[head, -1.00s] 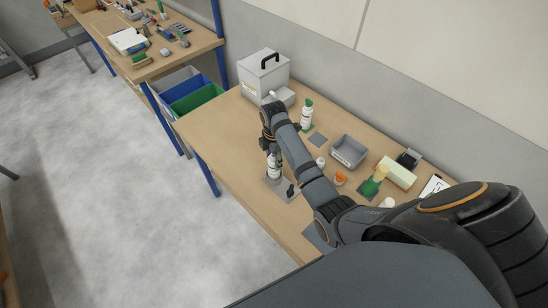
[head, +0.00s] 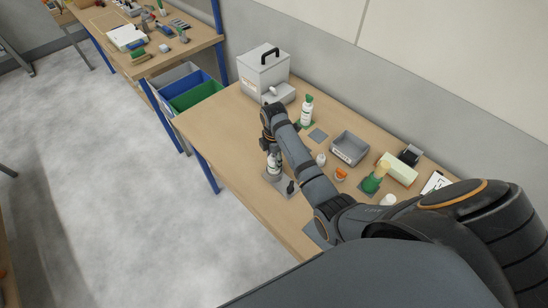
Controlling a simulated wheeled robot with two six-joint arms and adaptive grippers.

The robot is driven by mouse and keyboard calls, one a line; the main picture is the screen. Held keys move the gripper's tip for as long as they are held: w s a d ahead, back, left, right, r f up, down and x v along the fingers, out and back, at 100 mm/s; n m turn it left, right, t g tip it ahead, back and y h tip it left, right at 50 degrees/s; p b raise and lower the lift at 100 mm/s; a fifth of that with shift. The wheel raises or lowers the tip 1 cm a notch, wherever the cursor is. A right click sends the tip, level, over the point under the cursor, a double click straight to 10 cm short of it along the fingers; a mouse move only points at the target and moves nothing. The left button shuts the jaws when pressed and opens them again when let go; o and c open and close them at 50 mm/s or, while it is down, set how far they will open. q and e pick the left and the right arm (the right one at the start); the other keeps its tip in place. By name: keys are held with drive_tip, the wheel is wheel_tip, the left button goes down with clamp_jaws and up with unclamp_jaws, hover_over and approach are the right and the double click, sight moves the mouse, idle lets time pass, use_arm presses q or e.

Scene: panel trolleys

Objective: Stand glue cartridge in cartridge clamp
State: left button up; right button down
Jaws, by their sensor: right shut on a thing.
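My right gripper (head: 269,143) points down over the front part of the bench and is shut on the white glue cartridge (head: 274,162). The cartridge is upright below the fingers, and its upper part is hidden by the gripper. The cartridge clamp, a grey base plate with a black knob or lever (head: 290,186), is on the bench directly below. The cartridge's lower end is at or just above the clamp; I cannot tell whether it touches. My left gripper is not in view.
A grey box with a black handle (head: 262,78) stands at the back left. The bench's left part is clear.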

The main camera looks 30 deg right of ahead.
drive_tip(key=shift+f, duration=0.25)
drive_tip(key=c, duration=0.6)
unclamp_jaws()
wheel_tip(320, 180, up, 8)
drive_tip(key=shift+f, duration=0.2)
drive_tip(key=shift+f, duration=0.1)
